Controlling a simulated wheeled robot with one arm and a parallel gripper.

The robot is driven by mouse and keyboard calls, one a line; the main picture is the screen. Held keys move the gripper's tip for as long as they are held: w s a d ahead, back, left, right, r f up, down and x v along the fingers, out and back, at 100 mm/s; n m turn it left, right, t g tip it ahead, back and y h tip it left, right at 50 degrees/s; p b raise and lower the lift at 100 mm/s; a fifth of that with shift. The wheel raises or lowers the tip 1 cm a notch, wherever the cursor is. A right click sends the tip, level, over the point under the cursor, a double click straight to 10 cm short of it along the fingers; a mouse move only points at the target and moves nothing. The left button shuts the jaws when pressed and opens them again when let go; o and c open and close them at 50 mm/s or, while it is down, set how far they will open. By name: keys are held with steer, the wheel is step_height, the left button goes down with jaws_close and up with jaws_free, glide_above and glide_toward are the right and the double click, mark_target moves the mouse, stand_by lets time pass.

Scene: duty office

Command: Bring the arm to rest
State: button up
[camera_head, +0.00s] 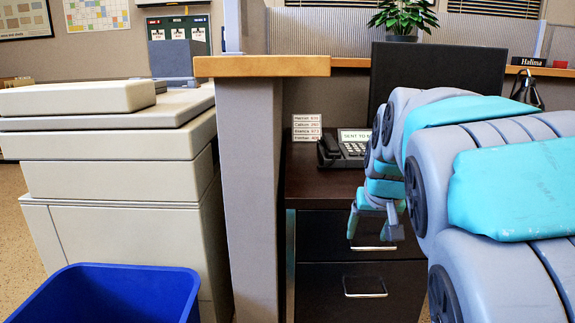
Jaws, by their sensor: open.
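My arm reaches in from the right side of the head view, its grey and teal links bent forward and then down. My gripper (372,222) hangs at the end of the arm, pointing down in front of the dark drawer unit. Its jaws are open, and I see nothing between them. I cannot tell how far the fingertips are from the drawer front. The arm hides part of the desk and the monitor.
A dark desk with drawers (345,276) stands ahead, with a phone (345,150) and a name list (306,127) on it. A partition post (255,190) stands left of it. A beige copier (120,170) and blue bin (110,296) are at left.

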steer(key=s+f+g+p, duration=0.1)
steer(key=s+f+g, duration=0.2)
steer(key=s, duration=1.4)
steer(key=s+a+f+n+g+p, duration=0.1)
steer(key=s+f+g, duration=0.3)
steer(key=s+f, duration=0.7)
steer(key=s, duration=0.5)
steer(key=shift+s+a+f, duration=0.2)
steer(key=shift+s+a, duration=0.1)
steer(key=shift+s, duration=0.05)
